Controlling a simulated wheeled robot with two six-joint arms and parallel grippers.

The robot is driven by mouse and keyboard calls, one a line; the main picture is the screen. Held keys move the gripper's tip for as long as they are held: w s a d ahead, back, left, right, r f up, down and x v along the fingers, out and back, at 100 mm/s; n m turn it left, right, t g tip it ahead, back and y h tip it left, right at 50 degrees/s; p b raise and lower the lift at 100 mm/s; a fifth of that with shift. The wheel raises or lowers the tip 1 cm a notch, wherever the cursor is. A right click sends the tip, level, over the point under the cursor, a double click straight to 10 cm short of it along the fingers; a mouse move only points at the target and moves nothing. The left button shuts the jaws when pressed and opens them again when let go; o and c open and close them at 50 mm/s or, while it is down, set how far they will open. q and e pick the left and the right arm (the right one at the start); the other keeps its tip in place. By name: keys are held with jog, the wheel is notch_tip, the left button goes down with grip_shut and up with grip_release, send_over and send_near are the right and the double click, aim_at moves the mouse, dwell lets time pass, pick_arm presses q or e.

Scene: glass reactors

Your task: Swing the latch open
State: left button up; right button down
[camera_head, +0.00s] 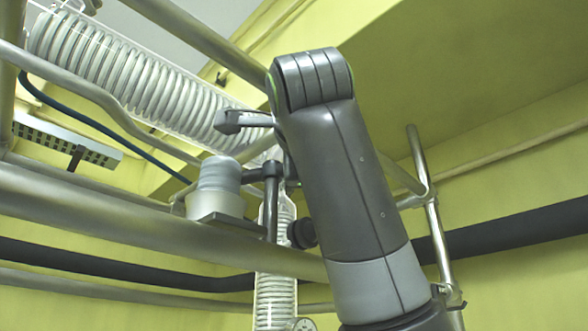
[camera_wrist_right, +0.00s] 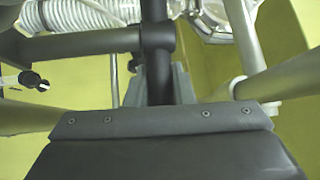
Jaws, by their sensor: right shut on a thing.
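A dark grey T-shaped piece, which looks like the latch, has an upright bar (camera_head: 271,205) and a collar with a short side arm (camera_head: 254,174). It stands beside a glass coil column in the head view. In the right wrist view its dark upright bar (camera_wrist_right: 157,62) runs between the two fingers of my right gripper (camera_wrist_right: 158,92), which is shut on it. In the head view my right arm covers most of that gripper. My left gripper is in neither view.
A slanted glass coil (camera_head: 130,85) and a vertical one (camera_head: 276,290) stand close by. Thick metal pipes (camera_head: 110,225) cross in front. A grey-capped cylinder (camera_head: 218,180) sits left of the bar. A steel post (camera_head: 432,220) rises on the right.

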jog(key=shift+s+a+m+h, duration=0.2)
jog(key=shift+m+h, duration=0.1)
jog(key=shift+h, duration=0.4)
jog(key=m+h, duration=0.1)
jog(key=h, duration=0.1)
jog(key=shift+s+m+g+h, duration=0.15)
jog(key=shift+m+g+h, duration=0.15)
jog(key=shift+h, duration=0.1)
jog(key=shift+s+a+m+h, duration=0.1)
jog(key=shift+m+h, duration=0.2)
jog(key=shift+h, duration=0.3)
jog(key=c, duration=1.3)
grip_release()
jog(key=shift+o, duration=0.2)
jog(key=shift+f, duration=0.1)
